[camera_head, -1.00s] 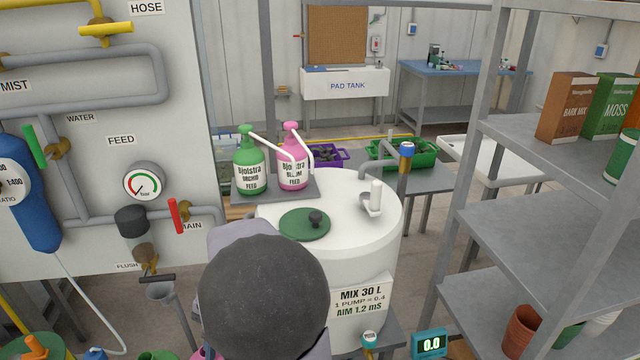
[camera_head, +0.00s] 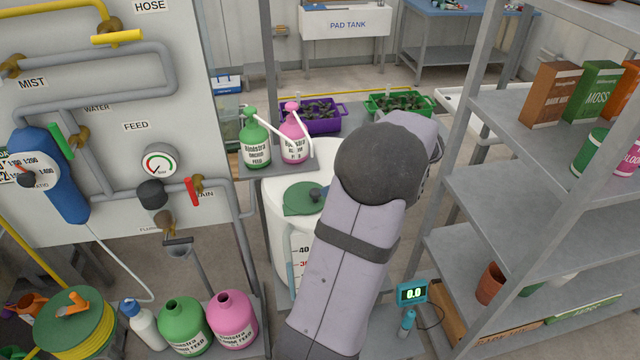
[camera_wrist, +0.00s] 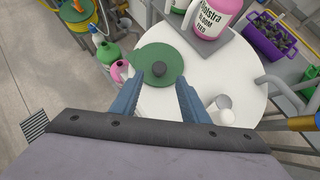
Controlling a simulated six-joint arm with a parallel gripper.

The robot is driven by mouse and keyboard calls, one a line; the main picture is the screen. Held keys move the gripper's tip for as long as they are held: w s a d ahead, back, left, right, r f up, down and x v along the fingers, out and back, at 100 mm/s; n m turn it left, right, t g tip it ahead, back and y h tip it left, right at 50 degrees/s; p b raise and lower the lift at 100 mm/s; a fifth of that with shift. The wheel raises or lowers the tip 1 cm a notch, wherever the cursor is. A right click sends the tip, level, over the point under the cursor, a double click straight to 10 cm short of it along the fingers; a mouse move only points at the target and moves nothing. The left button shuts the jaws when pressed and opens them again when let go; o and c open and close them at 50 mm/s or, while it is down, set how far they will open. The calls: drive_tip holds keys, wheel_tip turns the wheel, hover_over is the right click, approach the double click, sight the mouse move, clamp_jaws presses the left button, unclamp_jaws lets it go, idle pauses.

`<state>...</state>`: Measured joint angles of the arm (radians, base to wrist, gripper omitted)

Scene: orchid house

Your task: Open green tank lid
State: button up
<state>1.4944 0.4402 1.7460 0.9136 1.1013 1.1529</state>
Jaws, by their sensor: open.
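The green tank lid (camera_head: 304,198) is a flat round disc with a dark knob (camera_wrist: 159,68), lying on top of the white tank (camera_head: 272,225). In the wrist view the green lid (camera_wrist: 143,82) is just beyond my fingertips and lies flat. My gripper (camera_wrist: 155,88) is open and empty, its two blue fingers spread on either side of the lower part of the lid, with the knob ahead between their lines. I cannot tell how high the fingers are above the lid.
A green feed bottle (camera_head: 255,142) and a pink feed bottle (camera_head: 293,138) with long spouts stand on a grey shelf behind the lid. In the wrist view a white scoop-like fitting (camera_wrist: 222,108) stands on the tank top right of my fingers. Metal shelving (camera_head: 540,195) rises at right.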

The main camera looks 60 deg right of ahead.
sight(316, 191)
drive_tip(key=shift+p+x, duration=1.2)
drive_tip(key=shift+x, duration=2.55)
clamp_jaws()
